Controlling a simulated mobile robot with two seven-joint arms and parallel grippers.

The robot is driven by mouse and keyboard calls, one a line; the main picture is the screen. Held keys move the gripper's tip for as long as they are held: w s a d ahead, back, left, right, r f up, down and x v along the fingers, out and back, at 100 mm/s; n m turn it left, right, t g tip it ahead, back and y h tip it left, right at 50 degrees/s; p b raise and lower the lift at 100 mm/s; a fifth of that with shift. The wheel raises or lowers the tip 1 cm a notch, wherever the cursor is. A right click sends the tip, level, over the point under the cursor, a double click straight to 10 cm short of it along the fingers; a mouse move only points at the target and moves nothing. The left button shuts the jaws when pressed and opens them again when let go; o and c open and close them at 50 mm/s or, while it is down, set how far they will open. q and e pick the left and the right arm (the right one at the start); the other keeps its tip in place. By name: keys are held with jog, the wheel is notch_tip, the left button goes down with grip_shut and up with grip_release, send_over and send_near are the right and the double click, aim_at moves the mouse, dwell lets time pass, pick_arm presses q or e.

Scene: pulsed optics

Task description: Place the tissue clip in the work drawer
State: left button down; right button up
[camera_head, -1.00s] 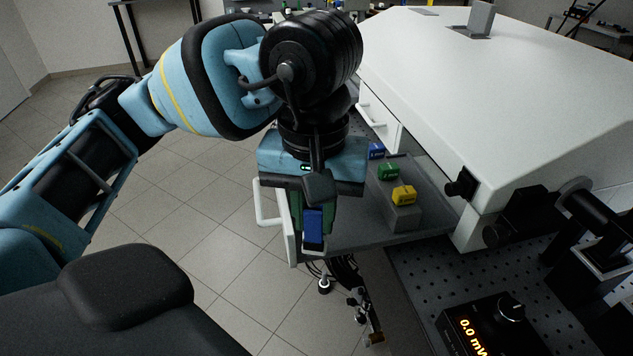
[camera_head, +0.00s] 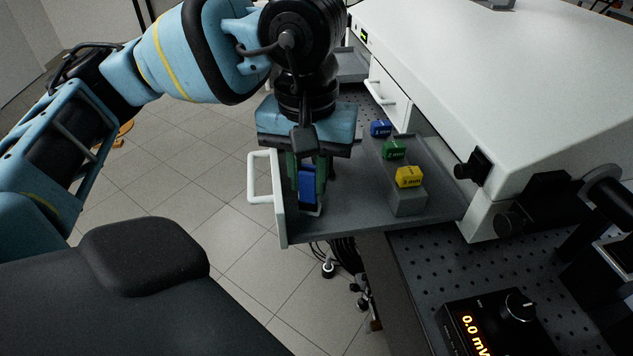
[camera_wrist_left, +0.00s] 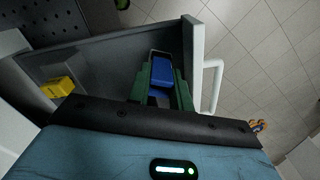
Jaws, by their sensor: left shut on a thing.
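My left gripper (camera_head: 308,188) points down and is shut on a blue tissue clip (camera_head: 307,180), held between its green fingers. In the left wrist view the blue clip (camera_wrist_left: 162,72) shows between the fingers, with a grey frame-like part around its far end. The work drawer (camera_head: 350,222) is pulled open, with a grey floor and a white front panel (camera_head: 280,212). The clip is within the drawer's outline, just inside the front panel. I cannot tell whether it touches the floor. My right gripper is not in view.
Blue (camera_head: 381,128), green (camera_head: 394,149) and yellow (camera_head: 408,177) labelled blocks stand in a row along the drawer's right side, the yellow one on a grey block. The drawer's middle is clear. A white housing (camera_head: 500,90) and a meter (camera_head: 500,322) stand to the right.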

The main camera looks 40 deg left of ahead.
pick_arm(q)
jog(key=shift+s+f, duration=0.15)
jog(key=shift+w+a+f, duration=0.15)
jog(key=shift+w+a, duration=0.15)
jog(key=shift+w, duration=0.1)
jog(key=shift+s+d+f, duration=0.1)
jog(key=shift+s+f, duration=0.05)
jog(key=shift+f, duration=0.05)
jog(key=c, duration=1.3)
grip_release()
jog(key=shift+o, duration=0.2)
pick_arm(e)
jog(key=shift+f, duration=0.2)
pick_arm(q)
jog(key=shift+r, duration=0.15)
